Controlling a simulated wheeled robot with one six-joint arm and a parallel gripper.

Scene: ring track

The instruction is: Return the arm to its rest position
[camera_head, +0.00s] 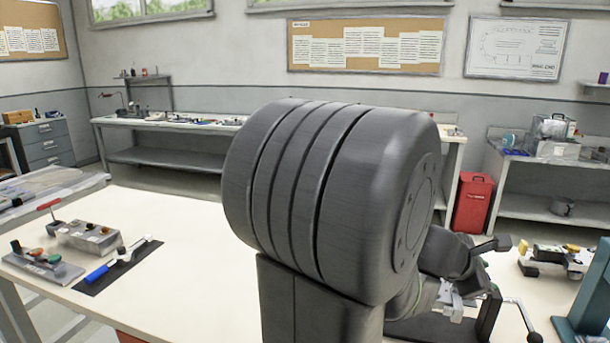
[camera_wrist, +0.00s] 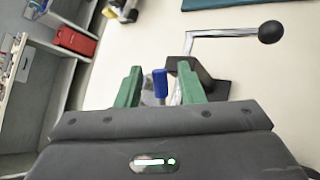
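My gripper (camera_wrist: 160,78) shows in the wrist view with two green fingers spread apart. A blue upright piece (camera_wrist: 160,83) with pale metal beside it shows between the fingers, with gaps on both sides, so it does not look gripped. Just beyond the right finger is a dark block (camera_wrist: 205,88) with a bent metal crank ending in a black ball (camera_wrist: 271,32). In the head view my large dark arm link fills the middle and hides much of the table. The gripper's fingers cannot be made out there.
The pale table (camera_head: 185,275) is clear left of my arm. Farther left are a black mat with a blue-handled tool (camera_head: 103,270) and a grey block with knobs (camera_head: 88,236). A teal fixture (camera_head: 590,295) stands at the right edge. A red bin (camera_head: 473,203) is beyond the table.

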